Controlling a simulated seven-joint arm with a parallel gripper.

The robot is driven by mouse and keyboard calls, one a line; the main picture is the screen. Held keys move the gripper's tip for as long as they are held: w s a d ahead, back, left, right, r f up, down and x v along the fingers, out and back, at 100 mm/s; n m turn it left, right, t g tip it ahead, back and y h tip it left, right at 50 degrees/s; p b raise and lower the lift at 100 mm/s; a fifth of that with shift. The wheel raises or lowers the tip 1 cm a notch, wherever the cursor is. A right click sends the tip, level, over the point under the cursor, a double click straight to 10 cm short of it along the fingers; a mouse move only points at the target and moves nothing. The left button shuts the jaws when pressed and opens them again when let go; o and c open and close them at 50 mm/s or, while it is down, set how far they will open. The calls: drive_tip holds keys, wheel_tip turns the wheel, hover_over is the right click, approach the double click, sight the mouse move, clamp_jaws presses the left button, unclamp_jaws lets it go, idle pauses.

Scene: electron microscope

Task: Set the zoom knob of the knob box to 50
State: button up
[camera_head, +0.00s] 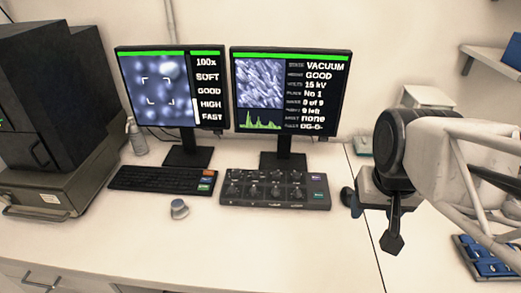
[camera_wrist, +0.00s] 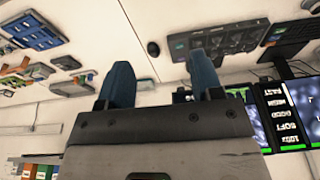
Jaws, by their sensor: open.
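The knob box (camera_head: 275,190) is a dark panel with several round knobs, lying on the desk in front of the right monitor. It also shows in the wrist view (camera_wrist: 218,40), beyond the right fingertip. I cannot tell which knob is the zoom knob; the labels are too small to read. The left monitor (camera_head: 172,88) shows "100x" at its top, above SOFT, GOOD, HIGH and FAST. My gripper (camera_head: 393,243) is right of the knob box, pointing down and apart from it. In the wrist view its two blue fingers (camera_wrist: 160,68) are spread and empty.
The right monitor (camera_head: 291,92) stands behind the box. A keyboard (camera_head: 162,179) and a small round knob-like object (camera_head: 179,209) lie to its left. A dark mouse (camera_head: 347,196) is between box and gripper. A blue tray (camera_head: 490,258) is at right. The front desk is clear.

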drive_tip(key=w+a+m, duration=0.1)
drive_tip(key=w+a, duration=0.1)
drive_tip(key=w, duration=0.5)
drive_tip(key=w+a+m, duration=0.1)
drive_tip(key=w+a, duration=0.2)
drive_tip(key=w, duration=0.5)
drive_tip(key=m+g, duration=0.3)
drive_tip(key=m, duration=0.2)
hover_over(255, 171)
drive_tip(key=f, duration=1.5)
drive_tip(key=d+f, duration=0.1)
drive_tip(key=f, duration=0.6)
drive_tip(key=shift+s+f, duration=0.2)
drive_tip(key=shift+s, duration=0.05)
drive_tip(key=shift+w+a+f, duration=0.3)
drive_tip(key=shift+a+f, duration=0.15)
drive_tip(key=shift+f, duration=0.05)
drive_tip(key=shift+f, duration=0.1)
drive_tip(key=shift+f, duration=3.8)
